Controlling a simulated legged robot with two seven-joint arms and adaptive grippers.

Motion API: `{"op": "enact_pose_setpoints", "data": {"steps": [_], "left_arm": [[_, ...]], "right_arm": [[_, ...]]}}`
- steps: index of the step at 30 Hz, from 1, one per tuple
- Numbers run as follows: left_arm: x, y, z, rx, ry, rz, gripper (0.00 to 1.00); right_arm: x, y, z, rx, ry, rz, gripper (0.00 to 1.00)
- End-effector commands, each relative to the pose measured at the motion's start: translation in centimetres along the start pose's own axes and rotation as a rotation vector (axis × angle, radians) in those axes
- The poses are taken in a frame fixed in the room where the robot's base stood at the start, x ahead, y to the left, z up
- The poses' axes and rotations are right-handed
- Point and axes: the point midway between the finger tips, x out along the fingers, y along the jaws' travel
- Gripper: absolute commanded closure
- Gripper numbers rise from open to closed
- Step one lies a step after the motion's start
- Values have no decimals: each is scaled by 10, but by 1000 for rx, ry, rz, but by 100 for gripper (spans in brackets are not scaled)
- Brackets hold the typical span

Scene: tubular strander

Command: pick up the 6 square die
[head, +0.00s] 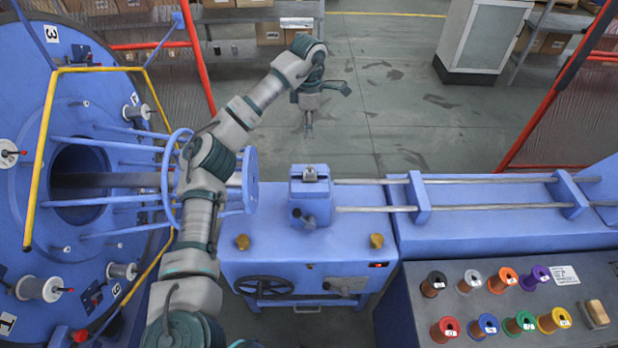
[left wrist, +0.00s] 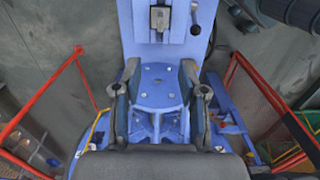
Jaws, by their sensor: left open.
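My left gripper (head: 309,122) hangs over the open floor behind the blue machine bed, apart from it. In the left wrist view my left gripper (left wrist: 161,93) has its two fingers spread, with nothing between them. A small grey square piece (head: 309,174) sits at the top of the blue die stand (head: 311,194); it also shows in the left wrist view (left wrist: 160,18), beyond the fingers. I cannot read a 6 on it, so I cannot tell whether it is the 6 square die. My right gripper is not in view.
A grey panel (head: 445,285) at the lower right carries several coloured spools and a tan block (head: 596,312). A large blue wheel (head: 40,130) with spools stands at the left. Two rods (head: 480,180) run right from the stand. A red-framed barrier (head: 560,110) stands at the right.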

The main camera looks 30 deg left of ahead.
Motion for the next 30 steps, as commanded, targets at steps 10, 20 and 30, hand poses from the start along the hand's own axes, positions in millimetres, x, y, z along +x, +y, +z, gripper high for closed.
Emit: {"op": "enact_pose_setpoints", "data": {"steps": [10, 20, 30], "left_arm": [[70, 1, -6, -3, 11, -5, 58], [118, 0, -5, -2, 7, -2, 58], [161, 0, -1, -2, 9, -3, 58]], "right_arm": [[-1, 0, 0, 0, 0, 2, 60], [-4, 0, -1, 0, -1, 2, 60], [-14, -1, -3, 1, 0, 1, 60]]}}
